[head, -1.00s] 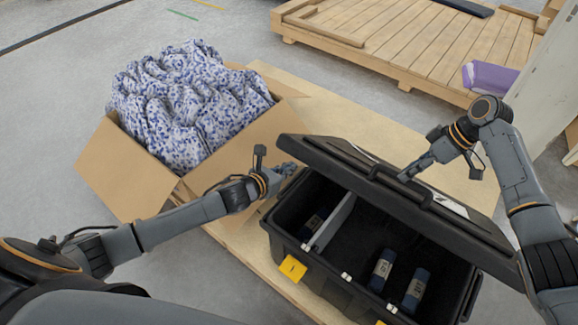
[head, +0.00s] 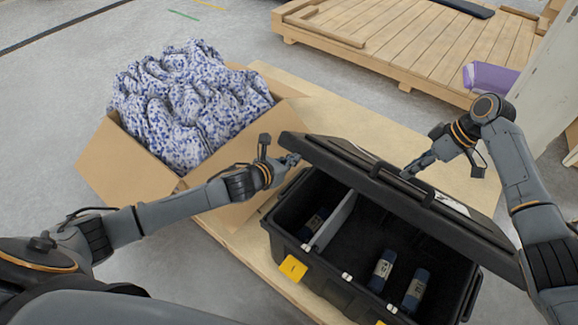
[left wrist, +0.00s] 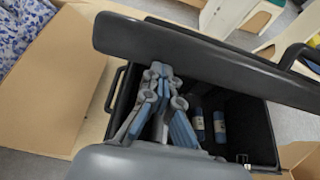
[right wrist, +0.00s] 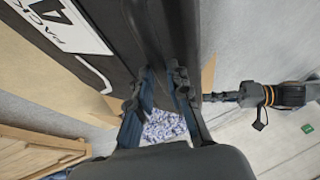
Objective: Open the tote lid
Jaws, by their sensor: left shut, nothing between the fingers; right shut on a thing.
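The black tote (head: 340,265) stands on a wooden board with its lid (head: 400,190) raised and tilted, its inside partly in view. Inside are dark cylinders with pale labels (head: 382,268) and a grey divider (head: 330,222). My left gripper (head: 294,160) is shut and empty at the lid's left end, close to its edge; in the left wrist view its fingers (left wrist: 165,105) show below the lid. My right gripper (head: 407,174) is shut on the lid at its upper side. In the right wrist view its fingers (right wrist: 160,95) straddle the lid's dark ridge.
An open cardboard box (head: 130,170) full of blue-and-white patterned cloth (head: 190,100) stands left of the tote. A wooden pallet (head: 410,40) lies behind. A purple item (head: 488,77) and a pale post (head: 545,95) are at the right.

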